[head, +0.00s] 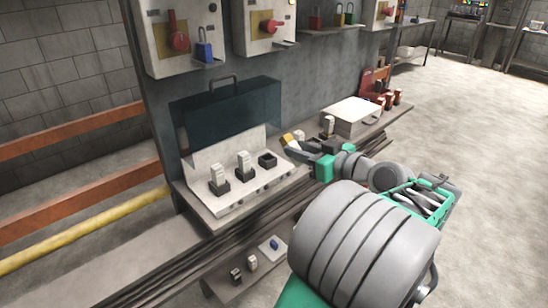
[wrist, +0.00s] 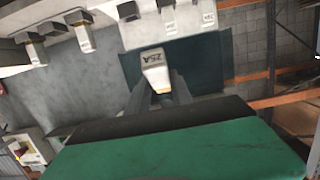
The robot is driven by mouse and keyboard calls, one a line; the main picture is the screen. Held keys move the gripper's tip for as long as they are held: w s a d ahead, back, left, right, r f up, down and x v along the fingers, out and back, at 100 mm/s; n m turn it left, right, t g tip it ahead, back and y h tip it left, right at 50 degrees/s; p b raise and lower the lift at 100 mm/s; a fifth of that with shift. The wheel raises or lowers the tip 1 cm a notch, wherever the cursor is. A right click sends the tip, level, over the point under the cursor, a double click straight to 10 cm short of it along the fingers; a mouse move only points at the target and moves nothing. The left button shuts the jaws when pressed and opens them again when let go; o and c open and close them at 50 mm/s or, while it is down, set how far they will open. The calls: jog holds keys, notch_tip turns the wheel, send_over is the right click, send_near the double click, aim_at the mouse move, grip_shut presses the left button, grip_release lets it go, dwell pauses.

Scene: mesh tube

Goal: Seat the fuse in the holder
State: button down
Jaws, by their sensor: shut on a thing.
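A pale fuse marked 25A (wrist: 155,72) is between the two fingers of my gripper (wrist: 158,95) in the wrist view. The fingers are shut on it. In the head view my gripper (head: 297,143) is just right of the white holder panel (head: 225,203), above its right end. The panel has an empty black socket (head: 267,160) and two sockets with pale fuses standing upright, a middle one (head: 243,162) and a left one (head: 217,175). The held fuse is apart from the empty socket. Its lower end is not clear to me.
A dark raised cover (head: 232,115) stands behind the panel. A white box (head: 352,116) and a red rack (head: 376,82) are on the shelf to the right. Loose parts lie on a lower shelf (head: 245,285). Switch boxes with red handles (head: 178,40) hang above.

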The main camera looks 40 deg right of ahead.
jog(key=w+d+f, duration=0.1)
jog(key=w+f, duration=0.2)
jog(key=w, duration=0.1)
jog(key=w+d+f+b, duration=0.1)
jog(key=w+f, duration=0.2)
jog(key=w, duration=0.1)
jog(key=w+d+f, duration=0.2)
jog(key=w+f, duration=0.1)
jog(key=w, duration=0.1)
jog(key=shift+f+b, duration=0.2)
jog(key=shift+b, duration=0.2)
jog(key=f, duration=0.2)
jog(key=f+b, duration=0.1)
jog(key=shift+w+d, duration=0.15)
jog(key=shift+w, duration=0.1)
jog(key=shift+f, duration=0.3)
jog(key=c, duration=1.1)
grip_release()
jog(key=shift+r, duration=0.1)
jog(key=shift+c, duration=0.2)
jog(key=shift+r, duration=0.15)
